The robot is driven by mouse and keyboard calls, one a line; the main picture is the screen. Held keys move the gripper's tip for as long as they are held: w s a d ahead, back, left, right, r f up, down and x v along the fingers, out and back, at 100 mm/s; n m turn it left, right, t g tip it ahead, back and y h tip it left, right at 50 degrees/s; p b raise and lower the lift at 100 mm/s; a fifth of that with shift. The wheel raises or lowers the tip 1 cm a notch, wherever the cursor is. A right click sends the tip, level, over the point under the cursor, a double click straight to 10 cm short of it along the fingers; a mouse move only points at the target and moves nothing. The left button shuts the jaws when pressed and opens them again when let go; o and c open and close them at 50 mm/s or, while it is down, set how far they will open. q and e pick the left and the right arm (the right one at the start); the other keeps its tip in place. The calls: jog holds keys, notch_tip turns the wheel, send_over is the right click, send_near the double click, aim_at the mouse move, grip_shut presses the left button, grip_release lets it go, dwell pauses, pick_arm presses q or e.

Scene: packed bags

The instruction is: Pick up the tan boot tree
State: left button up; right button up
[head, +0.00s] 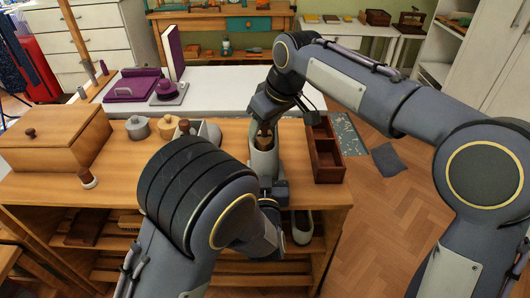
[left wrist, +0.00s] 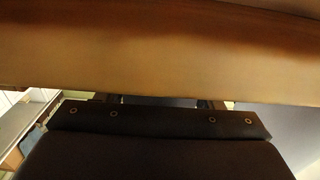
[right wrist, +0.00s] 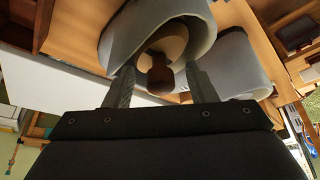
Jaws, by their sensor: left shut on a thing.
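The tan boot tree (right wrist: 172,42) sits inside the shaft of a grey boot (right wrist: 125,38), its brown knob (right wrist: 160,78) standing out. In the head view the boot (head: 262,160) stands at the table's front, with the tree's brown top (head: 263,137) at its opening. My right gripper (right wrist: 160,80) is open, with its fingers on either side of the knob and gaps showing. My left gripper (head: 274,188) is at the near side of the boot and appears shut on it. The left wrist view shows mostly a close brown surface; the grip is hidden there.
A second grey boot (right wrist: 232,62) is beside the first. An open wooden tray (head: 324,152) is close on the right. Purple items (head: 135,86) lie behind.

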jog(key=shift+f, duration=0.25)
grip_shut()
jog(key=shift+r, duration=0.1)
notch_tip(320, 180, up, 10)
dwell(0.6)
pick_arm(q)
jog(key=o, duration=1.1)
jog(key=shift+c, duration=0.2)
